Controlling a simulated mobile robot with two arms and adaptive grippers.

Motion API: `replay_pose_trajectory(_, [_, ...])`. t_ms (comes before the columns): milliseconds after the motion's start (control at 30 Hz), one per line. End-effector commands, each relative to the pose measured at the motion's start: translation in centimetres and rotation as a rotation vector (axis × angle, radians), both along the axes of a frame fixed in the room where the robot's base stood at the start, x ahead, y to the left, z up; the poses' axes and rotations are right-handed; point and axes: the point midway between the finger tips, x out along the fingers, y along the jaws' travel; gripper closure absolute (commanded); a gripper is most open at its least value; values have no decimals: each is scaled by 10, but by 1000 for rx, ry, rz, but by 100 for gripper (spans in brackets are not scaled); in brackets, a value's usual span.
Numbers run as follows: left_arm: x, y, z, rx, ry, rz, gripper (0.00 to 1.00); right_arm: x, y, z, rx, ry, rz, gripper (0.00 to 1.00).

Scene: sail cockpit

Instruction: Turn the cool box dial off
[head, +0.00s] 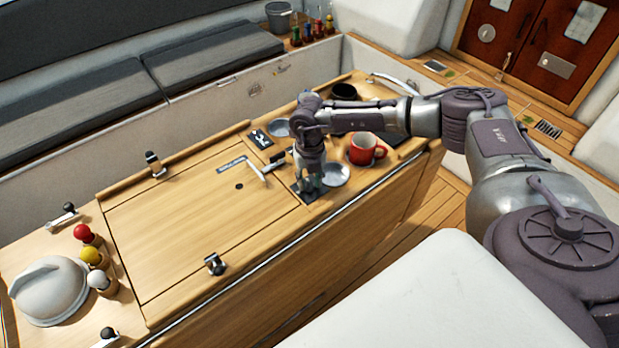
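My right gripper (309,187) points down over a small dark plate (299,196) on the wooden table top, at the right end of the hatch. The gripper covers much of this plate. A dial there cannot be made out, and I cannot tell whether the fingertips touch anything or how far apart they are. A T-shaped metal handle (258,171) stands just left of the gripper, beside a small label (231,164). My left gripper is not in view.
A grey dish (336,175) and a red mug (367,149) stand close right of the gripper. A dark cup (344,92) is behind. The hatch lid (190,235) is clear between black latches. A white dome (48,290) and colored knobs (91,254) are at left.

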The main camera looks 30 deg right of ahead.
Motion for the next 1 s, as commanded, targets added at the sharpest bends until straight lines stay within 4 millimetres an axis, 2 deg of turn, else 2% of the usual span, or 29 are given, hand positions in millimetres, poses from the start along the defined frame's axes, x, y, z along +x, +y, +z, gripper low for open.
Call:
replay_pose_trajectory(100, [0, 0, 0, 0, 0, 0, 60, 0, 0, 0, 0, 0, 0, 67])
replay_pose_trajectory(300, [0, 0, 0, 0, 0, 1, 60, 0, 0, 0, 1, 0, 0, 100])
replay_pose_trajectory(733, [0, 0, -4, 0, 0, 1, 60, 0, 0, 0, 2, -2, 31, 100])
replay_pose_trajectory(1000, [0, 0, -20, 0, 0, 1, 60, 1, 0, -2, 2, -4, 184, 100])
